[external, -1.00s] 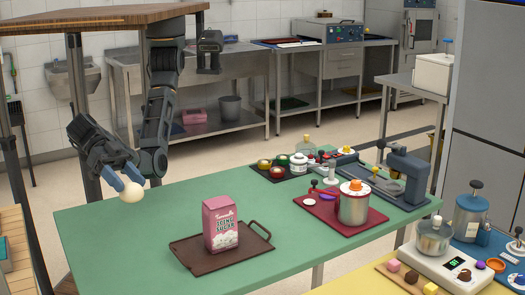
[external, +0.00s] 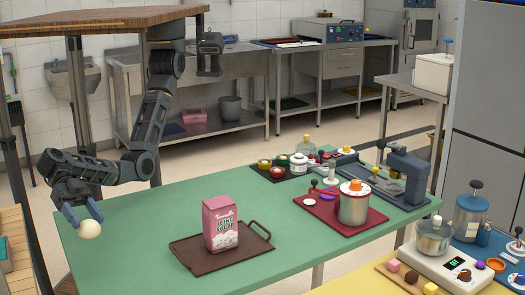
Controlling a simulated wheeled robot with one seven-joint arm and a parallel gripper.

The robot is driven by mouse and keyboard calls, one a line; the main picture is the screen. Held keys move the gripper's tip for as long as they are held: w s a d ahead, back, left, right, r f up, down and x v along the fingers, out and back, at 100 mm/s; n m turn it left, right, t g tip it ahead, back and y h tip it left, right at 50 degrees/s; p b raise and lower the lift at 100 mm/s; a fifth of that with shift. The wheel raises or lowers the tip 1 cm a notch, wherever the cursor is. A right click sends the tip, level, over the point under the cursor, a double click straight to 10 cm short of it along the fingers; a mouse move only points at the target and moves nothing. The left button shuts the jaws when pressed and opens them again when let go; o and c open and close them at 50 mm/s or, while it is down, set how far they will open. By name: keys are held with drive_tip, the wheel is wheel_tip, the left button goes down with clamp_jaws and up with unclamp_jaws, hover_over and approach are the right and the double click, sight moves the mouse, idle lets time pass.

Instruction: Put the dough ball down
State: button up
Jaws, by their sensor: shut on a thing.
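The dough ball (external: 89,229) is a small cream-white ball near the left end of the green table in the external view. My gripper (external: 85,217) points down with its blue fingers shut on the ball from above. The ball's lower part shows against the green table (external: 130,250). I cannot tell whether it touches the tabletop or hangs a little above it.
A pink icing sugar box (external: 220,223) stands on a brown tray (external: 190,256) right of the ball. A red tray (external: 312,206) with a metal pot (external: 353,206) is farther right. The green table around the ball is clear.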

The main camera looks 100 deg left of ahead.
drive_tip(key=w+f, duration=0.2)
drive_tip(key=w, duration=0.2)
drive_tip(key=w+f+p, duration=0.1)
drive_tip(key=w+f, duration=0.4)
drive_tip(key=w, duration=0.2)
drive_tip(key=shift+w+a+f+p, duration=0.35)
drive_tip(key=shift+a+f, duration=0.05)
drive_tip(key=shift+f, duration=2)
drive_tip(key=shift+f, duration=0.1)
drive_tip(key=o, duration=1)
drive_tip(key=shift+r+p, duration=0.2)
drive_tip(key=shift+p, duration=0.1)
drive_tip(key=v, duration=1.2)
drive_tip(key=shift+f+b, duration=0.1)
drive_tip(key=shift+b, duration=0.3)
